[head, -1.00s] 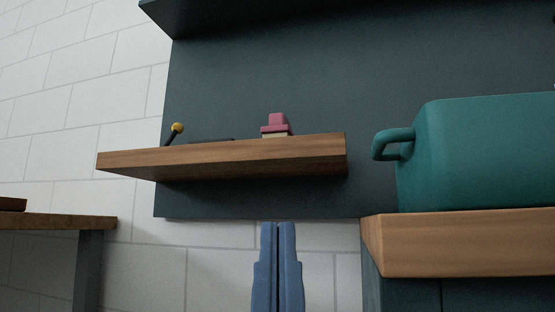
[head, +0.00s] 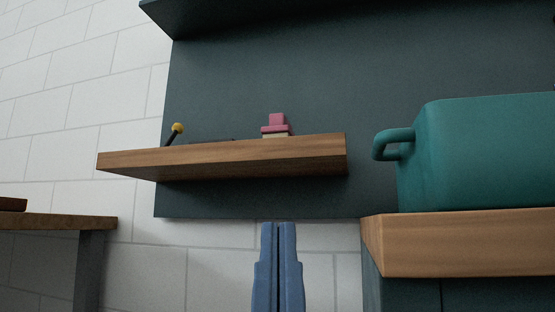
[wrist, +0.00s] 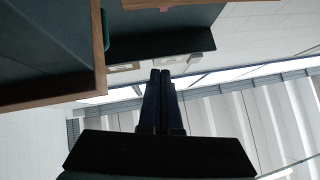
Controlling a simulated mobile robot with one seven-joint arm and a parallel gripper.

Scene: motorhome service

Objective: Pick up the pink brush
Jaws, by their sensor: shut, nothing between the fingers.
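The pink brush (head: 276,123) stands on the wooden wall shelf (head: 240,155), near its right end in the head view. It has a pink stepped top and a pale strip beneath. My gripper (head: 279,225) is below the shelf, lower than the brush and apart from it, with its blue fingers pointing up. The fingers are together and hold nothing. In the wrist view my gripper (wrist: 160,72) also shows shut. A small pinkish patch shows at the top of that view, but I cannot tell whether it is the brush.
A yellow-tipped dark stick (head: 175,133) leans up from the shelf's left part. A teal handled container (head: 485,155) stands on a wooden counter (head: 465,243) at right. A dark panel (head: 300,70) backs the shelf. Another wooden top (head: 60,221) is at lower left.

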